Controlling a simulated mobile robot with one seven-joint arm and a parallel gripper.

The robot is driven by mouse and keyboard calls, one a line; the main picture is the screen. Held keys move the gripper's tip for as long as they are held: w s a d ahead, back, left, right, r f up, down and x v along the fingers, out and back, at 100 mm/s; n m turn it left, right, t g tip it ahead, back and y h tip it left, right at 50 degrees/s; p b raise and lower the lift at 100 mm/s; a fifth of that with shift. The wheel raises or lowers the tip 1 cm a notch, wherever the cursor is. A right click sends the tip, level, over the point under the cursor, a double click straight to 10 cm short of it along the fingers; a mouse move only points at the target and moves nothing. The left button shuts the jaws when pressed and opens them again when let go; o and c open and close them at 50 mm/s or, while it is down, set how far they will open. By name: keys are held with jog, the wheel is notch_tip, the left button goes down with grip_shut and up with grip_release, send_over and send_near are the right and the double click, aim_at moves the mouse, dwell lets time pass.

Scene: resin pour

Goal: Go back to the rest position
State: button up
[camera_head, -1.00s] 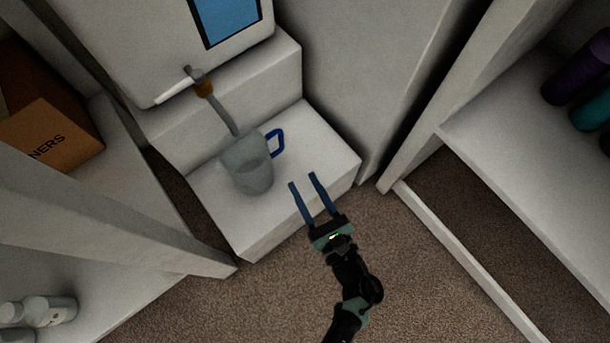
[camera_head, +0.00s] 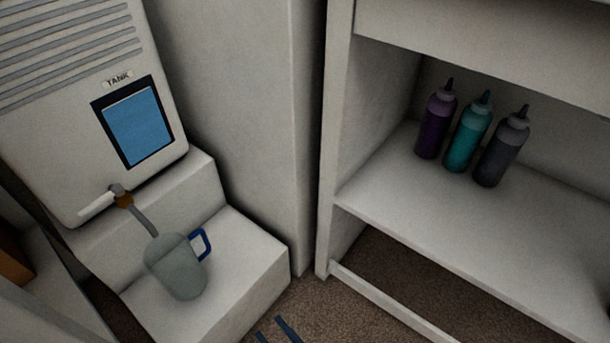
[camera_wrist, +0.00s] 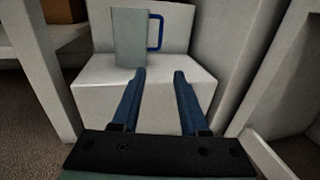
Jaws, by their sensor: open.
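My gripper (camera_wrist: 159,75) is open and empty, with its two blue fingers apart in the wrist view. In the head view only the fingertips (camera_head: 276,332) show at the bottom edge. A grey, see-through jug (camera_head: 174,268) with a blue handle stands on the white step below the tank's tap (camera_head: 121,196). In the wrist view the jug (camera_wrist: 129,38) stands beyond my fingertips, a little to the left, apart from them.
A white tank (camera_head: 62,150) with a blue window stands behind the step (camera_head: 262,252). A white shelf (camera_head: 390,195) at the right holds purple, teal and grey bottles (camera_head: 468,137). Brown carpet (camera_head: 312,310) shows between step and shelf. A cardboard box (camera_head: 12,262) is partly visible at the left.

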jog(key=w+d+r+m+t+h, duration=0.35)
jog(key=w+d+r+m, duration=0.2)
jog(key=w+r, duration=0.2)
jog(key=w+d+r+m+t+h, duration=0.3)
jog(key=w+d+r+m+h, duration=0.1)
jog(key=w+r+m, duration=0.4)
jog(key=w+d+r+m+h, duration=0.25)
jog(key=r+m+h, duration=0.25)
jog(key=r+m, duration=0.5)
jog(key=w+d+r+m+h, duration=0.1)
jog(key=d+r+m+h, duration=0.3)
jog(key=r+m, duration=0.65)
jog(key=s+a+r+m+g+y, duration=0.3)
jog(key=a+r+m+y, duration=0.3)
jog(key=a+m, duration=0.4)
jog(key=s+r+t+p, duration=0.45)
jog(key=r+p, duration=0.25)
jog(key=r, duration=0.9)
jog(key=s+r+t+h+p, duration=0.1)
jog(key=s+r+t+p, duration=0.35)
jog(key=r, duration=1.05)
jog(key=s+r+t+p, duration=0.2)
jog(key=s+r+p, duration=0.45)
jog(key=r, duration=0.95)
notch_tip(320, 180, up, 34)
jog(key=w+p, duration=0.2)
jog(key=p, duration=3.5)
jog(key=shift+w+a+g, duration=0.15)
jog(key=shift+a+g, duration=0.05)
jog(key=shift+g, duration=0.15)
